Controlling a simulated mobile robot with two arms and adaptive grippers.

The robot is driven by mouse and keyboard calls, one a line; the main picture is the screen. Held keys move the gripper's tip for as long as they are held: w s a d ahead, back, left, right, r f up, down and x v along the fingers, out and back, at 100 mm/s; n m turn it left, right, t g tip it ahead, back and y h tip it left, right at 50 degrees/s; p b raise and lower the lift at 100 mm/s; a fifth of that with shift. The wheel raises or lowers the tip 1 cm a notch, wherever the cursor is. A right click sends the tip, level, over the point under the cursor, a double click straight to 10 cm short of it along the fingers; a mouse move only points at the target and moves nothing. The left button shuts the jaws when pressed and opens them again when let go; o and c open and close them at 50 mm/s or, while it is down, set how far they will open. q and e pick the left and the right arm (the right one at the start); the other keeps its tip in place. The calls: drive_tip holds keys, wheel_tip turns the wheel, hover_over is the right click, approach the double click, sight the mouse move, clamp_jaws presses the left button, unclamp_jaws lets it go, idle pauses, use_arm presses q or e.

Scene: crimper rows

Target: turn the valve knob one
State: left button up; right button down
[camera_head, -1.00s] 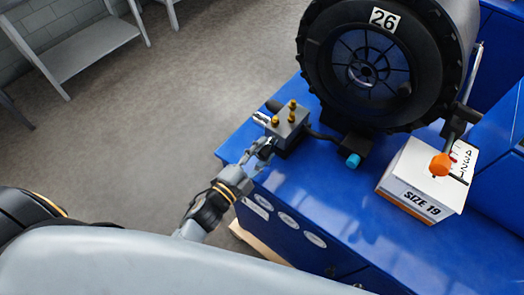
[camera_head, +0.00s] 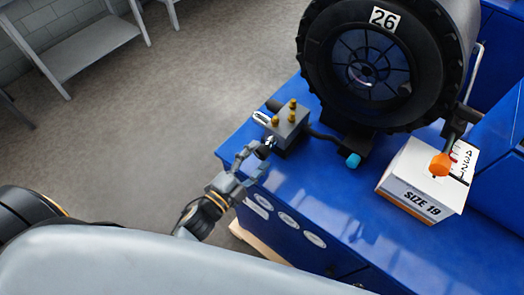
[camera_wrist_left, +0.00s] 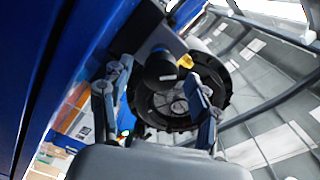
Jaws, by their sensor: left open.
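A grey valve block (camera_head: 289,130) with brass fittings stands on the near left corner of the blue bench. Its black knob (camera_wrist_left: 160,68) shows in the left wrist view, ahead of and between my fingers. In the head view the knob (camera_head: 263,152) is small, on the near side of the block. My left gripper (camera_head: 255,164) is open, its fingers spread to either side of the knob, and holds nothing. The open fingers also show in the left wrist view (camera_wrist_left: 158,92). I cannot tell whether a finger touches the knob. My right gripper is not in view.
The blue bench top (camera_head: 315,188) is clear in front of the block. A large black wheel marked 26 (camera_head: 370,65) stands behind it. A cyan knob (camera_head: 353,160) and a white box marked SIZE 19 (camera_head: 410,190) are to the right, with an orange-tipped lever (camera_head: 441,164) above the box.

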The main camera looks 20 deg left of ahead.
use_arm(q)
drive_tip(key=v, duration=0.9)
drive_tip(key=shift+s, duration=0.2)
drive_tip(key=shift+r, duration=0.1)
drive_tip(key=s+a+f+n+g+y+b, duration=0.1)
drive_tip(key=s+f+n+g, duration=0.15)
drive_tip(key=f, duration=0.75)
drive_tip(key=s+a+f+n+g+y, duration=0.1)
drive_tip(key=f+n+g+y, duration=0.15)
drive_tip(key=f, duration=0.75)
drive_tip(key=s+a+f+n+g+y+b, duration=0.1)
drive_tip(key=s+a+f+n+g, duration=0.15)
drive_tip(key=f, duration=0.75)
drive_tip(key=s+a+f+n+g+y, duration=0.1)
drive_tip(key=s+f+n+g, duration=0.6)
drive_tip(key=s+f, duration=1.1)
drive_tip(key=shift+s+a+f+g+y+b, duration=0.2)
drive_tip(key=shift+s+a+g+y+b, duration=0.2)
drive_tip(key=shift+s+g, duration=0.55)
